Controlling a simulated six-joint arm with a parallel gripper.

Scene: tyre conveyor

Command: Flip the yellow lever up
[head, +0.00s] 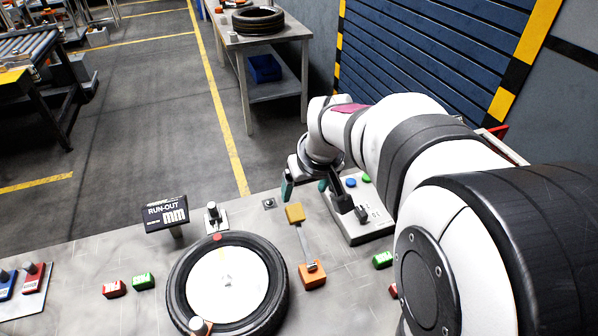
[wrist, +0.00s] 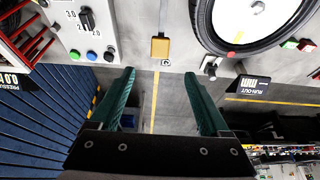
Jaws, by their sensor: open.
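The yellow lever (head: 295,213) has a yellow block handle on a grey bar that runs from an orange base (head: 312,275) on the bench. The bar lies low, pointing towards the bench's far edge. In the wrist view the yellow handle (wrist: 160,47) is beyond the fingertips, centred between their lines. My gripper (head: 305,187) has green fingers and is near the far edge, behind the handle and apart from it. In the wrist view my gripper (wrist: 159,75) is open and empty. The orange base is out of the wrist view.
Right of the lever stands a control box (head: 372,226) with a black knob and coloured buttons. Left is a tyre on a white disc (head: 227,283), with a RUN-OUT display (head: 166,213) behind it. Small red and green blocks (head: 143,281) sit further left.

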